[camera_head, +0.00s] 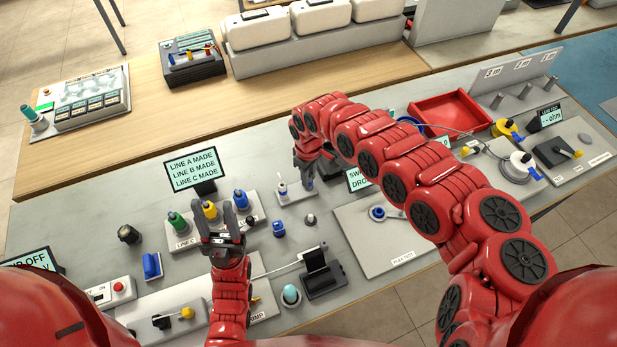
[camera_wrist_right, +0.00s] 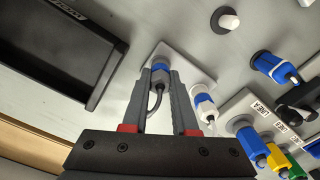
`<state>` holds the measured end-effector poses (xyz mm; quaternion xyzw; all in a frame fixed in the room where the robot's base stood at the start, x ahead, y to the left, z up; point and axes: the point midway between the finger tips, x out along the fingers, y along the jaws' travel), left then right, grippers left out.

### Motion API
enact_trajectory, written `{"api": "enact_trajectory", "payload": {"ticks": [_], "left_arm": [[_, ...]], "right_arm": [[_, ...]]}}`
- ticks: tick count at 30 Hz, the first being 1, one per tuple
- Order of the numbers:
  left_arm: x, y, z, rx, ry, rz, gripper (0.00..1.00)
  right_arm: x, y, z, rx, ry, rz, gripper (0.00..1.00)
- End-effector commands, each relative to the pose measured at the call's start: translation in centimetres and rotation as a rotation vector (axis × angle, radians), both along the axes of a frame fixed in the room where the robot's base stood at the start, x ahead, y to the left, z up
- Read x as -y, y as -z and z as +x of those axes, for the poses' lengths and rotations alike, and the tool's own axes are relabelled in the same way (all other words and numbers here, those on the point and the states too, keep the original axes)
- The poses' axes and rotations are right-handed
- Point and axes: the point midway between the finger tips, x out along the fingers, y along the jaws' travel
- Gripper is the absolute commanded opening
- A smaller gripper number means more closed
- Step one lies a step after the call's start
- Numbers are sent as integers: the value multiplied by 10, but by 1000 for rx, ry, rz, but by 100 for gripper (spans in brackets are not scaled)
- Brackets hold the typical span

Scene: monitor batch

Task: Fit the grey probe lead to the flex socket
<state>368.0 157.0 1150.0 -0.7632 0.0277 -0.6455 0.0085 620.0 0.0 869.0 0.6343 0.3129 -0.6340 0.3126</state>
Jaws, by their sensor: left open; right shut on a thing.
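My right gripper (camera_head: 306,176) is shut on a blue-collared plug (camera_wrist_right: 160,74) with a short grey cable, which I take to be the grey probe lead. The plug is at a small pale plate (camera_wrist_right: 178,58); I cannot tell whether it is still seated there. A white plug with a blue collar (camera_wrist_right: 204,104) stands beside it and also shows in the head view (camera_head: 283,188). The round blue socket (camera_head: 378,212) sits on the grey plate labelled FLEX TEST (camera_head: 365,243), right of my right gripper. My left gripper (camera_head: 228,222) is open and empty near the line plugs.
Green (camera_head: 177,223), yellow (camera_head: 209,210) and blue (camera_head: 240,199) plugs stand behind my left gripper, before a LINE MADE display (camera_head: 191,171). A loose blue plug (camera_head: 279,229) and a black stand (camera_head: 322,274) lie nearby. A red tray (camera_head: 450,112) is beyond my right arm.

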Motion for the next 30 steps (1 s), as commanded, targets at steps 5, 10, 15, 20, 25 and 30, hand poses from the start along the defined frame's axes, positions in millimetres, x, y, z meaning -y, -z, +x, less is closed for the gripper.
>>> {"api": "enact_trajectory", "payload": {"ticks": [5, 10, 15, 20, 25, 30], "left_arm": [[0, -7, 0, 0, 0, 0, 50], [0, -15, 0, 0, 0, 0, 50], [0, -23, 0, 0, 0, 0, 50], [0, -30, 0, 0, 0, 0, 50], [0, -38, 0, 0, 0, 0, 50], [0, -42, 0, 0, 0, 0, 50]], "right_arm": [[0, -8, 0, 0, 0, 0, 0], [0, -18, 0, 1, 0, -1, 0], [0, -27, 0, 1, 0, -1, 0], [0, -36, 0, 1, 0, -1, 0], [0, -45, 1, 1, 0, -1, 0], [0, -51, 0, 0, 1, 0, 0]]}}
